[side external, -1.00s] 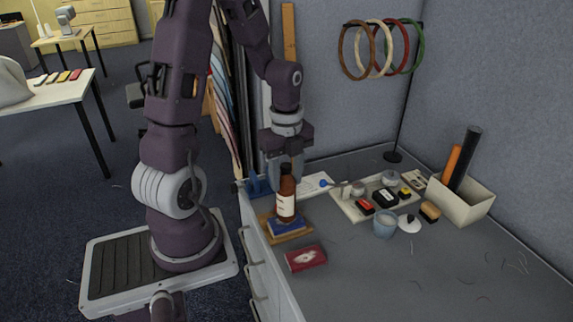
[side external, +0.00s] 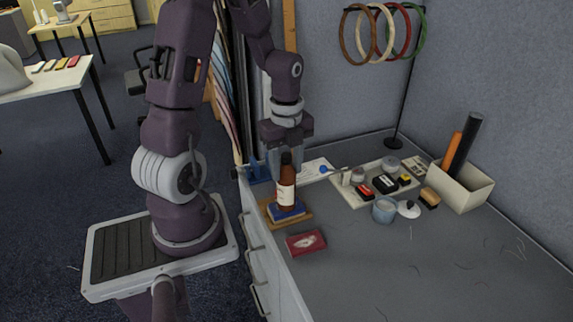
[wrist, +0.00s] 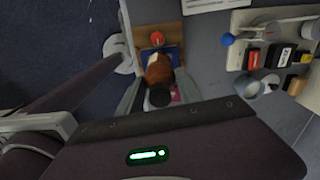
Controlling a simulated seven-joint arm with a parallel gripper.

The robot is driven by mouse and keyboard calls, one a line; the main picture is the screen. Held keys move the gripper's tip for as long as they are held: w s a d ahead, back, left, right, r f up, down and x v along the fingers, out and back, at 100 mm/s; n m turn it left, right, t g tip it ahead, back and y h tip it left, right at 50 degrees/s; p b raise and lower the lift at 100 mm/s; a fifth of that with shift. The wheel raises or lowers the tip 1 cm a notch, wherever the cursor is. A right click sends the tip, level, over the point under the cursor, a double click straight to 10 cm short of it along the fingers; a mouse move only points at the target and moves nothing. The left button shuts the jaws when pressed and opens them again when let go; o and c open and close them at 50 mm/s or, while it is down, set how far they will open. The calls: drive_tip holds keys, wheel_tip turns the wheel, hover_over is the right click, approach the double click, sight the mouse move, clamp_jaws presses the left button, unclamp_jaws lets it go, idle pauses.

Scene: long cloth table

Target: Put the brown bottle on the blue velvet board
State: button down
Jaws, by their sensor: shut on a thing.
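The brown bottle (side external: 286,188) has a pale label and is upright in the side view. My gripper (side external: 285,168) is shut on its upper part from above. The blue velvet board (side external: 298,214) lies directly under the bottle, on top of a wooden board (side external: 270,208). The bottle's base appears at the blue board's surface; I cannot tell whether it touches. In the wrist view the bottle (wrist: 159,70) lies between my fingers, seen from above, hiding much of the blue board. A round red thing (wrist: 157,38) shows just beyond it.
A dark red box (side external: 306,242) lies in front of the boards. To the right are a pale tray (side external: 352,197) with small items, a blue-grey cup (side external: 384,210) and a white bin (side external: 462,190) with tubes. The table's front right is mostly clear.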

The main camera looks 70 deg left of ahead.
drive_tip(key=c, duration=0.7)
unclamp_jaws()
wheel_tip(320, 180, up, 7)
drive_tip(key=shift+f, duration=0.2)
drive_tip(key=shift+d+r, duration=0.15)
drive_tip(key=shift+r, duration=0.3)
drive_tip(key=s+d+r+n+t, duration=0.2)
drive_tip(key=s+d+r+n, duration=0.1)
drive_tip(key=d+n, duration=0.2)
drive_tip(key=s+d+r+n+t, duration=0.1)
drive_tip(key=s+d+r+n, duration=0.2)
drive_tip(key=d+r+n, duration=0.1)
drive_tip(key=s+d+r+n+t, duration=0.2)
drive_tip(key=s+d+r+n, duration=0.1)
drive_tip(key=d+n, duration=0.3)
drive_tip(key=shift+s+d+r+n+t, duration=0.15)
drive_tip(key=shift+d+r+n+t, duration=0.15)
drive_tip(key=shift+r+n, duration=0.5)
